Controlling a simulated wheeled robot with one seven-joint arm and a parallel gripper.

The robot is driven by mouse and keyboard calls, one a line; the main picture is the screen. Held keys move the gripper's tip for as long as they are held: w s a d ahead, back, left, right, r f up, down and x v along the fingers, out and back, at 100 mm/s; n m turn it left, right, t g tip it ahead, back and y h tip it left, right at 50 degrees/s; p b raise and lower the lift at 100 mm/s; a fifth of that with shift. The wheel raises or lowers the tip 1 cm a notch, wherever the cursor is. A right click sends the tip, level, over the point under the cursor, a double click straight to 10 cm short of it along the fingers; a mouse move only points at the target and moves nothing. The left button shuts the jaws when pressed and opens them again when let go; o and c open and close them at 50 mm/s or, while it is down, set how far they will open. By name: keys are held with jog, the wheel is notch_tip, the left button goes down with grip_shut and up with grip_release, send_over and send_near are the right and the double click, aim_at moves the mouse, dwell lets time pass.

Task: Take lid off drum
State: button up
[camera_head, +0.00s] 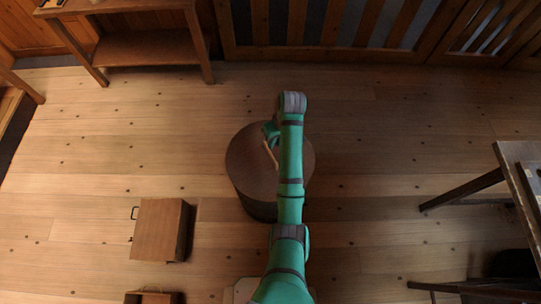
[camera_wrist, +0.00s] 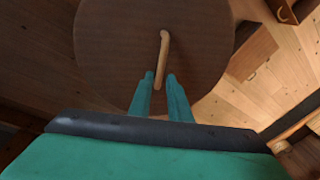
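The drum (camera_head: 258,208) is a dark round container standing on the wooden floor, below the middle of the head view. Its round brown lid (camera_head: 245,165) lies on top and fills the upper part of the wrist view (camera_wrist: 110,45). A light wooden bar handle (camera_head: 270,155) crosses the lid's middle; it also shows in the wrist view (camera_wrist: 163,62). My gripper (camera_wrist: 161,76) is open, its two green fingers apart near the handle's lower end. I cannot tell if they touch it. In the head view my arm covers the lid's right part.
A small wooden box (camera_head: 160,228) with a dark handle stands on the floor left of the drum. A wooden table (camera_head: 150,48) stands at the upper left, another table (camera_head: 522,160) at the right. The floor right of the drum is clear.

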aim_at(270, 152)
jog(key=f, duration=0.3)
jog(key=a+f, duration=0.1)
jog(key=f, duration=0.3)
jog(key=a+f, duration=0.1)
jog(key=f, duration=0.2)
jog(key=shift+f, duration=0.2)
jog(key=shift+c, duration=0.7)
grip_shut()
jog(key=shift+w, duration=0.2)
dwell(0.4)
